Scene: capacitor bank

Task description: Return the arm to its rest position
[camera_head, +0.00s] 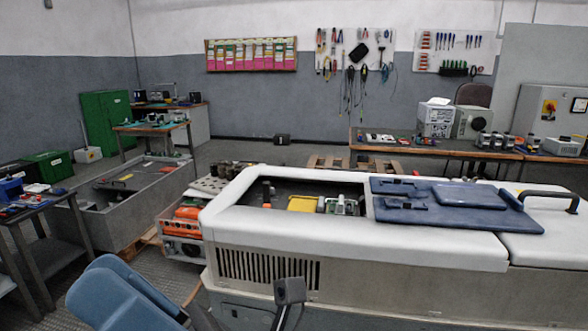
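My gripper cannot be made out anywhere in the head view, so its fingers and anything it may hold are not shown. A blue rounded shape stands at the bottom left, and a small dark grey block on thin stems stands at the bottom middle. I cannot tell whether either is part of my arm. The long white-topped cabinet (360,238) fills the right foreground. Its left bay is open and shows a yellow part (302,204) and small components. A dark blue panel (415,217) lies on the top, right of the bay.
A black handle (548,195) stands on the cabinet's right part. A grey open-topped box (105,222) and a dark table (35,207) are on the left. A workbench (375,150) with equipment stands behind the cabinet. Floor shows between the left table and the cabinet.

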